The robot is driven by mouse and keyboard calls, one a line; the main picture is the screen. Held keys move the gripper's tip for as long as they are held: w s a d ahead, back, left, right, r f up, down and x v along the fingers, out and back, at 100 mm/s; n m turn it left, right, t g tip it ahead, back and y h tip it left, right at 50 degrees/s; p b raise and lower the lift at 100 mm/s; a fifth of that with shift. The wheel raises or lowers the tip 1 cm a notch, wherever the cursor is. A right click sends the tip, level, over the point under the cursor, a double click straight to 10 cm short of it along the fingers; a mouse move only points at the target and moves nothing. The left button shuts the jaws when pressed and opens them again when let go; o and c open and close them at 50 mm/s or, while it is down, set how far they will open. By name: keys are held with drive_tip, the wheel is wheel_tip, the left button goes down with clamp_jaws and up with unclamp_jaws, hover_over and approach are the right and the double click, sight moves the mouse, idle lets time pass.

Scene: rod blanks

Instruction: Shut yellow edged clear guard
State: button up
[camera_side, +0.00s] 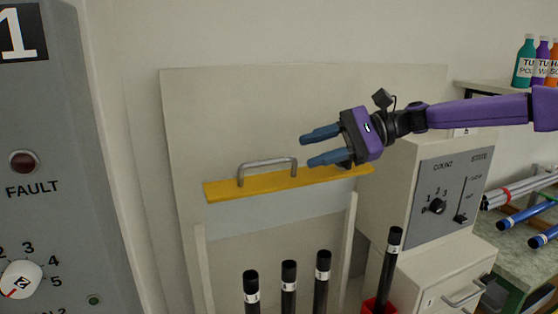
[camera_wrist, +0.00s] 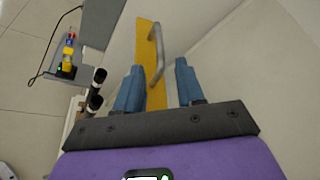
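The yellow edge (camera_side: 225,190) of the clear guard runs across the back panel in the side view, with a grey bar handle (camera_side: 266,163) standing on it. The clear pane (camera_side: 280,222) shows below the edge, between two pale uprights. My gripper (camera_side: 322,146) is open and empty, its blue fingers pointing left, near the right part of the yellow edge and right of the handle. In the wrist view, the yellow edge (camera_wrist: 146,50) and the handle (camera_wrist: 156,50) lie ahead, seen between and beyond the open fingers (camera_wrist: 158,85). I cannot tell whether a finger touches the edge.
Several black rods (camera_side: 289,285) stand upright below the guard. One black rod (camera_side: 390,265) leans in a red holder (camera_side: 372,306). A grey control box (camera_side: 445,190) stands at right, and a grey FAULT panel (camera_side: 50,130) at left. The wall space above the handle is clear.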

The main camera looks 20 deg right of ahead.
sight(287, 158)
drive_tip(key=x, duration=0.7)
drive_tip(key=shift+w+a, duration=0.1)
drive_tip(key=shift+a, duration=0.2)
drive_tip(key=shift+f, duration=0.1)
clamp_jaws()
